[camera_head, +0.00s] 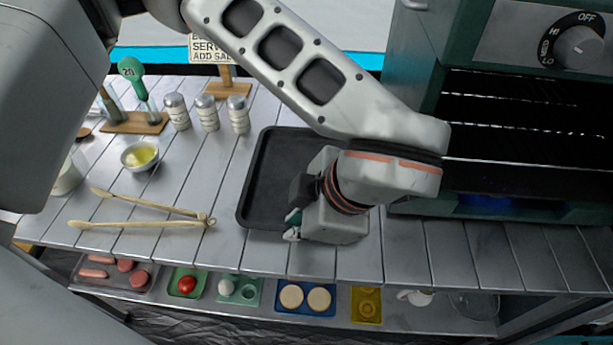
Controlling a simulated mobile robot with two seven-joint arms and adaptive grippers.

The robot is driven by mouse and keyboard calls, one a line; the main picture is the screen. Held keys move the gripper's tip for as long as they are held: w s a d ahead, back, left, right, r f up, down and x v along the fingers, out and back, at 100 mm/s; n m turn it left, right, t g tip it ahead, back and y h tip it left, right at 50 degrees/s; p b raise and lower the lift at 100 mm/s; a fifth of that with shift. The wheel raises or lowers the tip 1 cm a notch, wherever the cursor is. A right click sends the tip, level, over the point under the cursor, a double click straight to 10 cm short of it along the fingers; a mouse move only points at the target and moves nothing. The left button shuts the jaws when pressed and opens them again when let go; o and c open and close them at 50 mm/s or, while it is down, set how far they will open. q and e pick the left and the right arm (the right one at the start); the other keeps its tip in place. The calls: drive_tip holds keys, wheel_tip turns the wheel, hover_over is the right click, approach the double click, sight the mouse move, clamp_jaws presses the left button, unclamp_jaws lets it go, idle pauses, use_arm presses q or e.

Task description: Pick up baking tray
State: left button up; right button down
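The baking tray (276,160) is black, rectangular and shallow, and lies flat on the metal-slat worktop. My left arm crosses over its right part and hides it there. My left gripper (290,226) is at the tray's near edge, low and close to the rim, with its fingertips pointing left. I cannot tell whether the fingers touch the rim or are closed on it. My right gripper is out of view.
An oven (520,150) with wire racks stands right of the tray. Wooden tongs (140,225), a bowl (140,155) and several shakers (207,112) stand to the left. A lower shelf holds food trays (305,312). The worktop's front right is clear.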

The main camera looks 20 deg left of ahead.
use_arm(q)
clamp_jaws()
drive_tip(key=shift+r, duration=0.15)
